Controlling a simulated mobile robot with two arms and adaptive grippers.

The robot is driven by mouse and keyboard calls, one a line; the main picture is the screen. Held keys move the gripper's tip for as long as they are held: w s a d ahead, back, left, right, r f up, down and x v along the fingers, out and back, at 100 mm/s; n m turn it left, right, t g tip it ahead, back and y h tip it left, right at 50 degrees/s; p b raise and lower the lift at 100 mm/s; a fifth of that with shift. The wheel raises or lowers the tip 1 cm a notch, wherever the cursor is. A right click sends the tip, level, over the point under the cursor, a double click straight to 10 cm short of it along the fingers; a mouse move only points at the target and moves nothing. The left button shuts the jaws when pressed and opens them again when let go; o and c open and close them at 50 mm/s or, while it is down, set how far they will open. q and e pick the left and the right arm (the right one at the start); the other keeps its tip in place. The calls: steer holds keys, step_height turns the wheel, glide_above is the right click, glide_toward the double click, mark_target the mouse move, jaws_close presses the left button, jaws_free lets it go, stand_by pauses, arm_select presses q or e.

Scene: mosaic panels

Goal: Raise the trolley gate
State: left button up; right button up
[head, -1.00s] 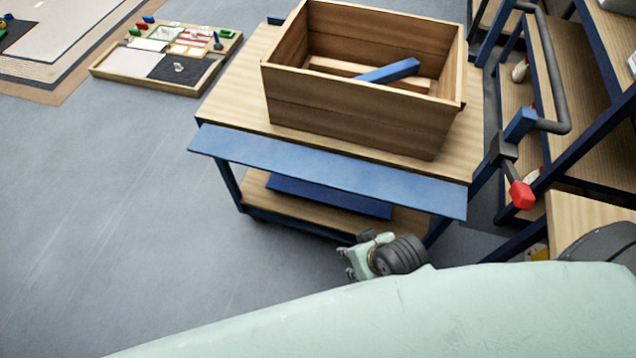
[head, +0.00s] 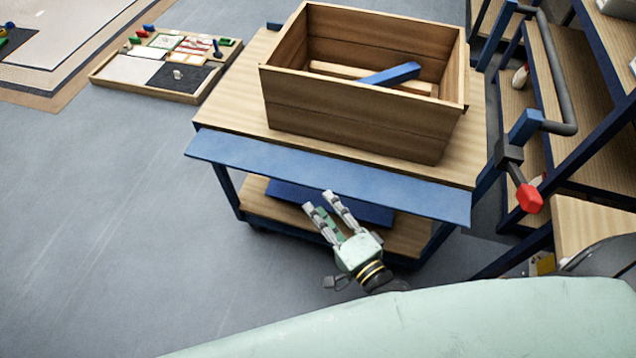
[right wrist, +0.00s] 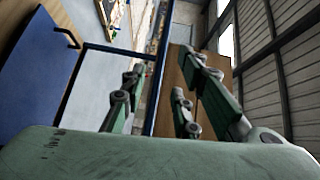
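The trolley gate (head: 330,178) is a long blue panel along the front edge of the wooden trolley top (head: 228,112). It juts out toward me, lowered, below the level of the crate rim. My right gripper (head: 318,201) is just below and in front of the gate, fingers pointing up toward its underside. The fingers are apart, with nothing between them; contact with the gate cannot be told. The right wrist view shows the same open fingers (right wrist: 165,75), with a blue panel (right wrist: 35,70) at the left. My left gripper is not in view.
A wooden crate (head: 355,135) with loose bars, one blue (head: 391,75), stands on the trolley. A lower shelf (head: 258,207) lies beneath the gate. At the right are a red-ended handle (head: 529,198) and shelving (head: 570,90). Open floor (head: 110,220) lies left.

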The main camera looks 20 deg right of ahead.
mark_target(322, 191)
steer(key=shift+w+d+f+m+t+h, duration=0.1)
steer(key=shift+w+d+m+t+h, duration=0.1)
steer(key=shift+d+m+h, duration=0.35)
steer(key=shift+w+d+m+t+h, duration=0.1)
steer(key=shift+d+m+t+h, duration=0.2)
steer(key=shift+d, duration=0.4)
steer(key=w, duration=0.2)
steer(key=w+a, duration=0.1)
steer(key=w, duration=0.4)
steer(key=shift+a+p, duration=0.25)
steer(key=shift+p, duration=0.1)
jaws_close()
